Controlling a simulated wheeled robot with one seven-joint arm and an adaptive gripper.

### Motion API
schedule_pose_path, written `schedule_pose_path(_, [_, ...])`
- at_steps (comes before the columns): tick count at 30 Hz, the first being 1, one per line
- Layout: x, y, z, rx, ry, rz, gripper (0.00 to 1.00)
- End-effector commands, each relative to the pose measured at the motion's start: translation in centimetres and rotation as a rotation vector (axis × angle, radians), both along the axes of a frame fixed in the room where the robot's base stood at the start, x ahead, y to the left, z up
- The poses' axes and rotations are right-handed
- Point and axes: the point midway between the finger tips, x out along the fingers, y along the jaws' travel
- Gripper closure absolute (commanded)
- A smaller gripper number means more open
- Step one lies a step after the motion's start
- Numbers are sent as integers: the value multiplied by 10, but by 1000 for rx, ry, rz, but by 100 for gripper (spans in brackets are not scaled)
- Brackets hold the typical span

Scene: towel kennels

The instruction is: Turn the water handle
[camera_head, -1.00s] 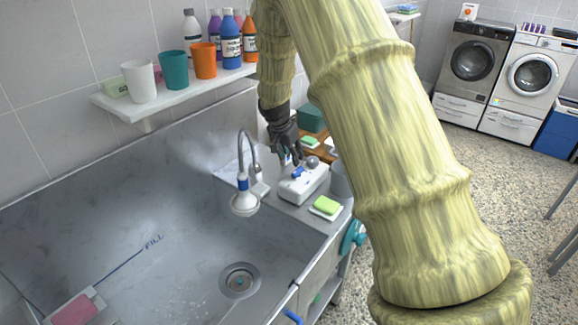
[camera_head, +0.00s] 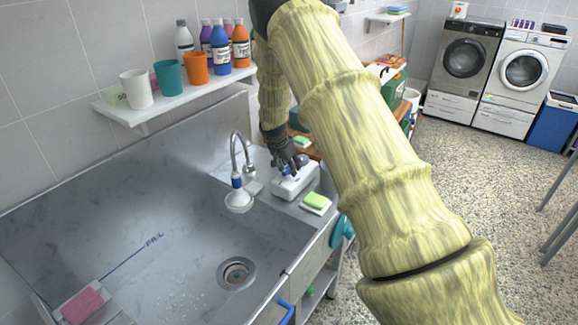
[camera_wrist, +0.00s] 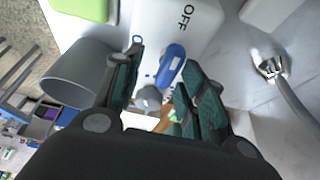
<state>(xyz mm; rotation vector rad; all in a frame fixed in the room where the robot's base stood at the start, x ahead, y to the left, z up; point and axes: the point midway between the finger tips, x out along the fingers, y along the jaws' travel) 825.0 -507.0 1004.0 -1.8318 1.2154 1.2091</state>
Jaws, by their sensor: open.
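The water handle (camera_wrist: 172,62) is a blue lever on a white box marked OFF, seen in the wrist view between my open fingers. My gripper (camera_wrist: 160,88) has its two dark fingers with green pads apart, one on each side of the handle. I cannot tell whether either finger touches it. In the head view the white box (camera_head: 296,182) stands on the sink's right ledge, and my gripper (camera_head: 292,163) is over it, hiding most of the handle.
A curved faucet (camera_head: 236,165) stands left of the box over the steel sink (camera_head: 150,215). A green sponge (camera_head: 316,200) lies in front of the box. A grey cup (camera_wrist: 80,75) is near my left finger. A shelf (camera_head: 130,112) holds cups and bottles.

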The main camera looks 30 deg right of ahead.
Motion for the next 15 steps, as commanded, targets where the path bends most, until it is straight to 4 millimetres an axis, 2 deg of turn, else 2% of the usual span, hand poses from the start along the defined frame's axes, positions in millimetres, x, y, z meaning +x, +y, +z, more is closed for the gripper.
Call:
schedule_pose_path(2, [2,1,-3,0,2,1,59])
schedule_pose_path(3, [3,1,-4,0,3,1,63])
schedule_pose_path(9, [3,-1,-4,0,2,0,99])
schedule_pose_path(15, [3,-1,-3,0,2,0,100])
